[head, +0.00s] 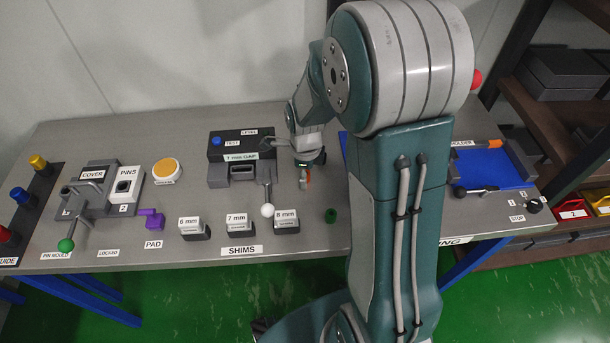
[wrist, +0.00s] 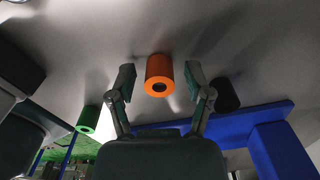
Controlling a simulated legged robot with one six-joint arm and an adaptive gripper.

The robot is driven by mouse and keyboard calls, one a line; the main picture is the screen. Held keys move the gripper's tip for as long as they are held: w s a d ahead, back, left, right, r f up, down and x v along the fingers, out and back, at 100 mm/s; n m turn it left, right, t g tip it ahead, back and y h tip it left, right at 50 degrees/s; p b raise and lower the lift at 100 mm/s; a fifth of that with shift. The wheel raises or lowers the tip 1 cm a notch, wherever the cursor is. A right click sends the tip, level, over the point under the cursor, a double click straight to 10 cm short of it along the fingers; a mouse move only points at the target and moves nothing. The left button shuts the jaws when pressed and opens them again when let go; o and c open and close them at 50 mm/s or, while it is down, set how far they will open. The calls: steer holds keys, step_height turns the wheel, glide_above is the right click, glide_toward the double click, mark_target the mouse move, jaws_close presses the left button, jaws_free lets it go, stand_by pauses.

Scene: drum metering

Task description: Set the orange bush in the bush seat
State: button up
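The orange bush (wrist: 159,69) is a short cylinder with a dark bore, standing on the grey bench top. In the head view only a small part of it (head: 308,178) shows below my gripper (head: 311,160). In the wrist view my two fingers are spread, one on each side of the bush, with a gap on both sides. My gripper is open and holds nothing. I cannot make out which fixture is the bush seat; my arm hides part of the bench.
A green bush (head: 330,215) stands near the front edge, and a black cylinder (wrist: 225,94) shows in the wrist view. Left of my gripper are a lever with a white knob (head: 267,210) and several shim blocks (head: 237,224). A blue plate (head: 492,168) lies at the right.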

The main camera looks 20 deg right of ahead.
jaws_close()
steer(key=shift+r, duration=0.1)
steer(key=shift+r, duration=0.2)
step_height(320, 180, up, 2)
steer(key=shift+r, duration=0.15)
steer(key=s+a+r, duration=0.1)
steer(key=s+r, duration=0.9)
steer(key=s, duration=0.4)
steer(key=shift+a, duration=0.35)
steer(key=shift+s, duration=0.1)
